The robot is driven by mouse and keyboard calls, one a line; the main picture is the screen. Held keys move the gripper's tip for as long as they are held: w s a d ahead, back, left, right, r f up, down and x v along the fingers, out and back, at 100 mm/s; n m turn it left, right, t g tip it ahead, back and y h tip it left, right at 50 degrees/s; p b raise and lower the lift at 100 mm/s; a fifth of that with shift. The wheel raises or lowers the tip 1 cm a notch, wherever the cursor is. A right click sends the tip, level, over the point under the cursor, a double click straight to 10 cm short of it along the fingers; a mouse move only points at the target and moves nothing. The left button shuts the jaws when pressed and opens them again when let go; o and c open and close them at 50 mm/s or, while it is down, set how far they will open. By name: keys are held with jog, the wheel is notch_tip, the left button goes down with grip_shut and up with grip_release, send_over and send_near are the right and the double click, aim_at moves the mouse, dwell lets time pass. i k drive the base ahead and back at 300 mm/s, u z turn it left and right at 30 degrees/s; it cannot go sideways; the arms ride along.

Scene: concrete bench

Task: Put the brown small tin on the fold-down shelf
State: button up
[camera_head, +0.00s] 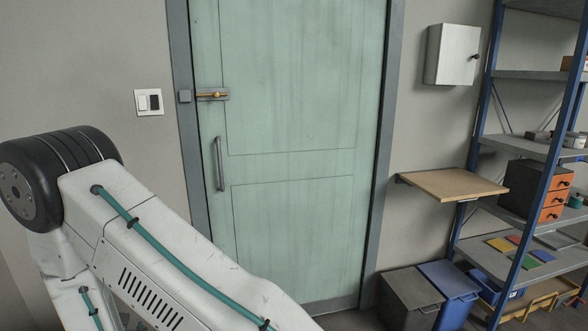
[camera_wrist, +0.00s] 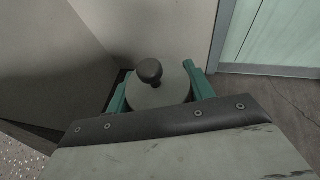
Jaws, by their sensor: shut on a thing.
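The fold-down shelf (camera_head: 452,184) is a light wooden board, folded out level from the wall right of the green door in the head view. Its top is bare. In the wrist view my gripper (camera_wrist: 158,88) has its green fingers on either side of a round pale-grey lidded thing (camera_wrist: 172,94) with a dark knob on top, and is shut on it. Its sides are hidden, so I cannot tell whether it is the brown small tin. My gripper and the held thing are out of the head view, away from the shelf.
A blue-framed rack (camera_head: 548,160) with jars, an orange drawer box (camera_head: 555,196) and coloured tiles stands right of the shelf. Two lidded bins (camera_head: 408,290) stand below it. A white wall cabinet (camera_head: 452,54) hangs above. The space directly over the shelf is free.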

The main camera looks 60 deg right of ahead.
aim_at(468, 183)
jog(key=z, duration=3.3)
jog(key=i, duration=0.95)
